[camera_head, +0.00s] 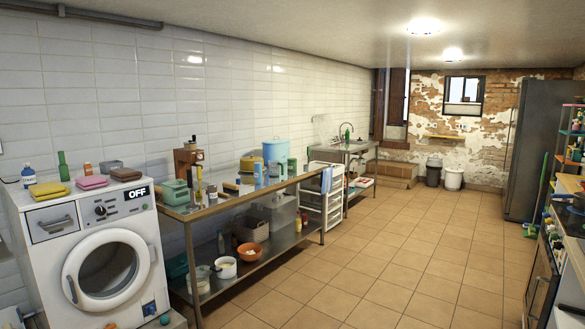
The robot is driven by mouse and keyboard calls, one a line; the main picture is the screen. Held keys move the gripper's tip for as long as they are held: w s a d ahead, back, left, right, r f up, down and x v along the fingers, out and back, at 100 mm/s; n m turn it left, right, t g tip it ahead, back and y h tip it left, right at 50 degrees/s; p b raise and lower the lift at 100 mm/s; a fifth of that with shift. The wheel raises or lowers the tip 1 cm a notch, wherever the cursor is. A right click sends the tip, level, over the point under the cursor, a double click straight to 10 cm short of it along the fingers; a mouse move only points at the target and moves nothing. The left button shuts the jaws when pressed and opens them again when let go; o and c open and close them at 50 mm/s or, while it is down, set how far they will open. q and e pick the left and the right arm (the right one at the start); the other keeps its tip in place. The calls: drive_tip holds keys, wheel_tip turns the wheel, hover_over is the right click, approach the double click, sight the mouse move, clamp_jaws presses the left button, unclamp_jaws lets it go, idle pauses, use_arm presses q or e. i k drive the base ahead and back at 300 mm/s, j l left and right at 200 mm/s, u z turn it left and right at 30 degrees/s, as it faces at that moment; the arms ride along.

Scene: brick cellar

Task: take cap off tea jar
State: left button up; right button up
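I cannot pick out the tea jar or its cap for sure. Several small jars, cans and boxes stand on the long metal workbench (225,203) along the left wall, too small to tell apart. Among them are a green container (175,192), a light blue can (258,171) and a large blue pot with a lid (276,151). Neither of my grippers shows in the head view.
A white washing machine (75,220) with cloths and bottles on top stands at the left. A sink (345,146) is beyond the workbench. A tall dark fridge (540,150) and a cluttered counter (572,245) line the right. The tiled floor (400,255) between is clear.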

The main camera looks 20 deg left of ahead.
sight(291, 166)
drive_tip(key=i+u, duration=0.25)
drive_tip(key=i, duration=4.45)
drive_tip(key=i+u, duration=0.3)
drive_tip(key=i+l+u, duration=0.25)
drive_tip(key=i, duration=0.25)
drive_tip(key=i+l+u, duration=0.3)
drive_tip(key=i+j, duration=0.05)
drive_tip(key=i, duration=0.05)
